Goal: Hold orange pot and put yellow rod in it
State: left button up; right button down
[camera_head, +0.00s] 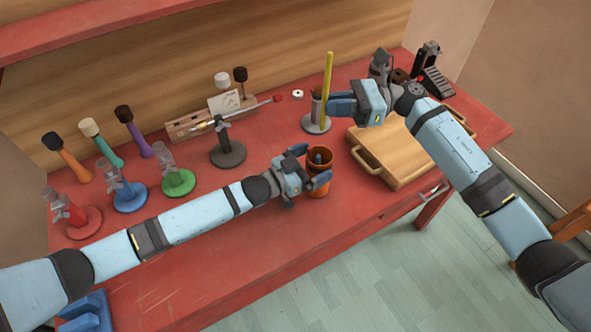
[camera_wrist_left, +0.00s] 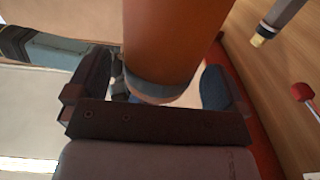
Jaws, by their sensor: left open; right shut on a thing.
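The left wrist view shows the orange pot (camera_wrist_left: 172,40) between the open fingers (camera_wrist_left: 160,88); contact is unclear. The yellow rod (camera_head: 327,72) stands nearly upright at a brown holder on a round grey base (camera_head: 316,125). My right gripper (camera_head: 331,104) is shut on the yellow rod at its lower part. The rod's lower end is hidden.
A wooden box with handles (camera_head: 388,166) lies right of the pot, below my right arm. A dark grey stand (camera_head: 229,155) is to the left. Coloured stands, including a green one (camera_head: 178,184), and several mallets are farther left. The table's front edge is close to the pot.

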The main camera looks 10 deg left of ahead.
pick_arm(q)
jog(key=shift+x, duration=1.1)
jog(key=c, duration=1.1)
